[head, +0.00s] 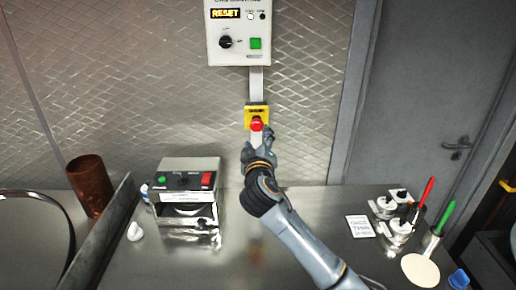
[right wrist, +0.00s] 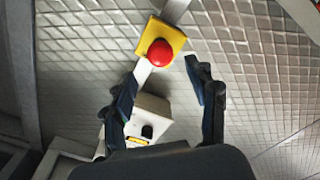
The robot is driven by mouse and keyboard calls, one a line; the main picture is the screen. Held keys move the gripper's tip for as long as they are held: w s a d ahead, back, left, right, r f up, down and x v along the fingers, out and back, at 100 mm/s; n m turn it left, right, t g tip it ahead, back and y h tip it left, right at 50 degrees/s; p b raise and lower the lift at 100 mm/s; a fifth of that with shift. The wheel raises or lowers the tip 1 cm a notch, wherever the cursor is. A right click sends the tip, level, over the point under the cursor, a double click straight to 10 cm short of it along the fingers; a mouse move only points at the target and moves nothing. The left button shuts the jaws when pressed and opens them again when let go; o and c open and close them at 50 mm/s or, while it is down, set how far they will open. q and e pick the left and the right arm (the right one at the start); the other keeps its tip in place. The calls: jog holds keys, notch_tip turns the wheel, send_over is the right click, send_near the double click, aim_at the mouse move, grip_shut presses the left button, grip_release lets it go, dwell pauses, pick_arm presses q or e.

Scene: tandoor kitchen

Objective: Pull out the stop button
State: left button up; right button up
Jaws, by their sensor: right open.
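The stop button (head: 257,124) is a red round knob on a yellow housing (head: 257,109), fixed to the wall below a white control box. In the right wrist view the red stop button (right wrist: 160,52) and its yellow housing (right wrist: 151,33) show ahead of the fingertips. My right gripper (head: 259,140) is just below the button in the head view. In the right wrist view my right gripper (right wrist: 161,75) is open, with one finger to each side and nothing between the tips. The fingers appear short of the knob and apart from it. My left gripper is not in view.
The white control box (head: 238,30) has a RESET display, a black knob and a green button. On the steel counter stand a small metal appliance (head: 188,195), a copper cup (head: 90,185), a white card (head: 360,226) and metal containers. A grey door (head: 440,100) is at right.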

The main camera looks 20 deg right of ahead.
jog(key=v, duration=0.4)
jog(key=shift+s+a, duration=0.1)
jog(key=shift+s, duration=0.05)
